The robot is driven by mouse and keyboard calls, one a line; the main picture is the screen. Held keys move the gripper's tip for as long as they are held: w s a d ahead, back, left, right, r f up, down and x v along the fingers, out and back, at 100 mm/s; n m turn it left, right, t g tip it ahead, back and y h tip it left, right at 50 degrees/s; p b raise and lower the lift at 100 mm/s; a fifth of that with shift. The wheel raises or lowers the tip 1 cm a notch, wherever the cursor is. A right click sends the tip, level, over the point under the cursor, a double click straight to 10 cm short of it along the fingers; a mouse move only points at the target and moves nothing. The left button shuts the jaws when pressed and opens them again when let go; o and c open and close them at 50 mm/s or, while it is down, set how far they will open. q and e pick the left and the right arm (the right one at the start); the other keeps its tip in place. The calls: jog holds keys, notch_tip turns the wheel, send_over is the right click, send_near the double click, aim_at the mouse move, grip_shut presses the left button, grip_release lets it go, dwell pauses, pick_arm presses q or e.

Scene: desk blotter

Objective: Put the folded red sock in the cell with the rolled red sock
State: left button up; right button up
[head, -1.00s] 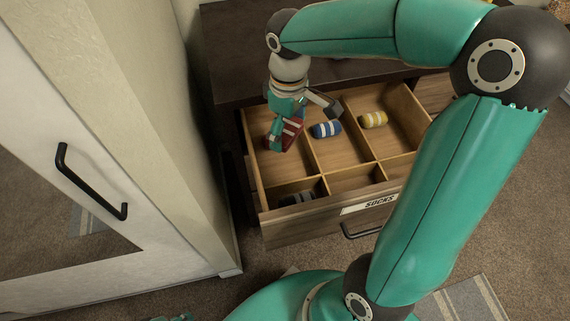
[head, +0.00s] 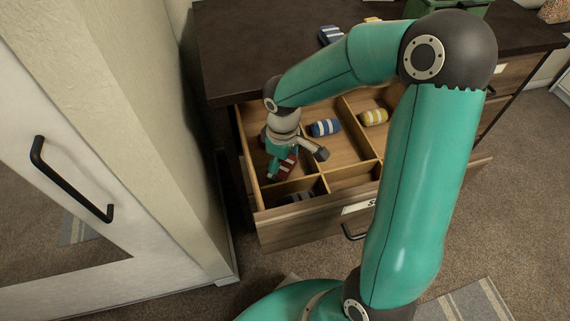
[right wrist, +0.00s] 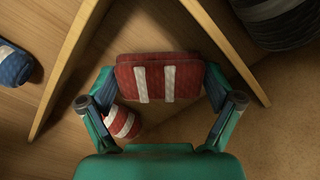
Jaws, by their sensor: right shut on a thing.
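My right gripper (head: 282,167) is shut on the folded red sock (right wrist: 158,78), which has two white stripes; it also shows in the head view (head: 285,166). The gripper points down over the back left cell of the open drawer (head: 290,226). The rolled red sock (right wrist: 122,122), red with white bands, lies on that cell's floor in the right wrist view, partly hidden by the gripper's left finger. The folded sock appears above the floor beside it; I cannot tell whether it touches the floor. My left gripper is not in view.
Neighbouring cells hold a blue striped rolled sock (head: 325,127), a yellow one (head: 373,117) and a dark grey one (head: 297,197). Thin wooden dividers (right wrist: 72,62) stand close around the gripper. Folded socks (head: 330,35) and a green box (head: 458,9) are on the desktop. A white cabinet stands left.

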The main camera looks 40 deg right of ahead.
aim_at(283, 165)
jog(key=o, duration=0.6)
jog(key=shift+o, duration=0.2)
jog(key=shift+r, duration=0.4)
notch_tip(283, 165, up, 11)
jog(key=p, duration=0.3)
jog(key=shift+r, duration=0.2)
